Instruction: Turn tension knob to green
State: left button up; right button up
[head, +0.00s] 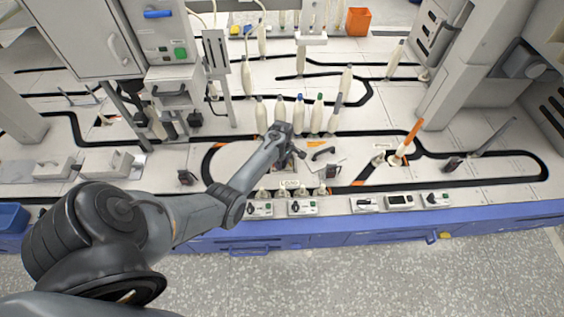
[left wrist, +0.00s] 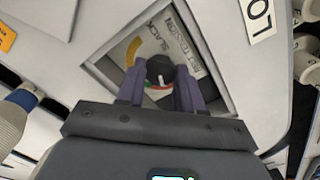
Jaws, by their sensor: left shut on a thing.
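The tension knob (left wrist: 160,69) is black with a white pointer mark. In the left wrist view it sits on a dial plate (left wrist: 190,54) inside a square recessed frame. The dial has a yellow arc at upper left and red and green parts near the fingers. My left gripper (left wrist: 160,90) is shut on the knob, one purple finger on each side. Which colour the pointer meets is hard to tell. In the head view my left gripper (head: 290,152) is over the dial on the bench, and the knob is mostly hidden. My right gripper is not in view.
Several pale bobbins (head: 318,115) stand in a row just behind my gripper. Small control boxes (head: 302,207) line the bench's front edge. A bobbin with an orange rod (head: 405,145) stands to the right. A grey cabinet (head: 165,60) rises at the left.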

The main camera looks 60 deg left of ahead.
pick_arm(q)
jog(key=shift+r+m+p, duration=0.2)
jog(key=shift+m+p, duration=0.7)
jog(key=shift+p, duration=0.2)
jog(key=shift+m+p, duration=0.9)
jog(key=shift+m, duration=0.3)
jog(key=shift+f+m+p, duration=0.1)
jog(key=shift+m+p, duration=0.4)
jog(key=shift+m, duration=0.7)
jog(key=shift+f+m+p, duration=0.1)
jog(key=shift+m+p, duration=0.2)
jog(key=shift+m, duration=1.1)
jog(key=o, duration=1)
jog(key=shift+o, duration=0.2)
